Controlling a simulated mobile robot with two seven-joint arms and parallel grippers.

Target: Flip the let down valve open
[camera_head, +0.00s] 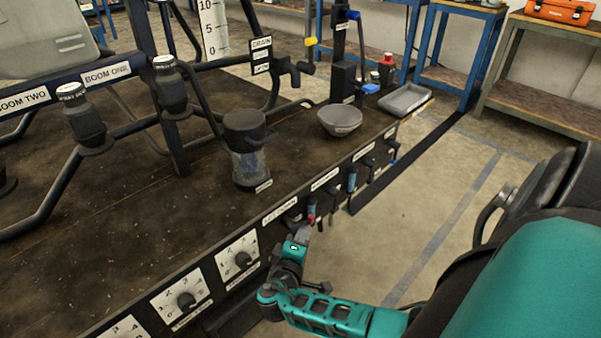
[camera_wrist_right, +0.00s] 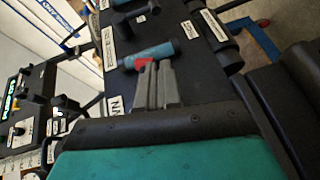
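A valve lever with a blue grip and a red part (camera_head: 311,213) sticks out from the front panel of the bench. I cannot read its label surely enough to confirm it as the let down valve. My right gripper (camera_head: 303,234) is at this lever, below it in the head view. In the right wrist view the two grey fingers (camera_wrist_right: 157,72) lie close together. Their tips are at the red part of the lever (camera_wrist_right: 148,54), whose blue grip extends beside them. I cannot tell whether the lever is between the fingers. My left gripper is not in view.
More levers line the panel, including a blue one (camera_head: 352,180). Dial knobs (camera_head: 187,300) are at the near left. A clear jar with a dark lid (camera_head: 247,150), a grey bowl (camera_head: 340,120) and a tray (camera_head: 405,99) stand on the bench. The floor (camera_head: 430,190) beside it is open.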

